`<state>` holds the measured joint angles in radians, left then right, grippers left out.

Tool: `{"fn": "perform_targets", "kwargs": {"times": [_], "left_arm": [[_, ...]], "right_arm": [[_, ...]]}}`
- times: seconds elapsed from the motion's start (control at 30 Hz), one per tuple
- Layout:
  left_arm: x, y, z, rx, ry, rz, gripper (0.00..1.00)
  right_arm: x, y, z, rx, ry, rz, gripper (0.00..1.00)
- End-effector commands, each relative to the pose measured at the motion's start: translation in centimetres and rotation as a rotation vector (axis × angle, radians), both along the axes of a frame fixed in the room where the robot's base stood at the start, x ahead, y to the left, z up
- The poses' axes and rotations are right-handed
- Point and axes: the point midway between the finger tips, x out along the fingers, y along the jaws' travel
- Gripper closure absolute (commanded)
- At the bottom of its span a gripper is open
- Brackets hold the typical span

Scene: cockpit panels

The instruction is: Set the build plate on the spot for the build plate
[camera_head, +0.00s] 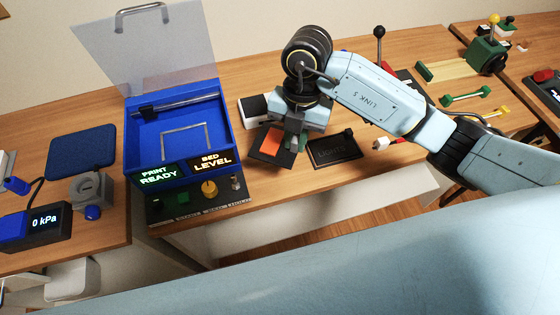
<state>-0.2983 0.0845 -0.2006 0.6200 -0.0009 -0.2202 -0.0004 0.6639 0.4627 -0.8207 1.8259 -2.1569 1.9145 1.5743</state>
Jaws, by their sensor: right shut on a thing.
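The build plate seems to be the dark plate with an orange patch (267,146), below my right gripper (294,139). That gripper, on the arm coming in from the right, is shut on the plate near its right side and partly hides it. The plate looks tilted; I cannot tell whether it touches the table. A pale outline on the floor of the blue printer (184,140) looks like the spot for the build plate, and nothing lies on it. The printer's clear lid (165,45) stands open. My left gripper is not in view.
A dark mat (335,150) lies right of the plate. A black and white block (254,108) stands between printer and gripper. A blue pad (82,150) and a gauge (45,220) are at left.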

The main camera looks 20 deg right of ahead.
Motion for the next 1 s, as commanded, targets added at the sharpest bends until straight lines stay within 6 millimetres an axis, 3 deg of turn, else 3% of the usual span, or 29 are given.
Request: {"fn": "perform_targets", "kwargs": {"times": [0.13, 0.33, 0.43, 0.7, 1.0], "left_arm": [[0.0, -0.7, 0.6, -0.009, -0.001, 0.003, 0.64], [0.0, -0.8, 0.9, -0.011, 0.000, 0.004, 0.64], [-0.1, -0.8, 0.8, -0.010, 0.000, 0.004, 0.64], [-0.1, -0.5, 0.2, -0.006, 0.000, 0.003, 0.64], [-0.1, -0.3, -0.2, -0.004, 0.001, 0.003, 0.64]], "right_arm": [[-0.5, 0.5, -0.1, 0.002, 0.001, -0.283, 1.00], [-0.8, 0.8, -0.3, -0.001, 0.000, -0.498, 1.00], [-0.9, 0.9, -1.1, -0.001, 0.002, -0.535, 1.00], [-0.9, 0.8, -5.9, -0.002, 0.001, -0.540, 1.00], [-0.9, 0.8, -8.8, -0.003, 0.001, -0.539, 1.00]]}}
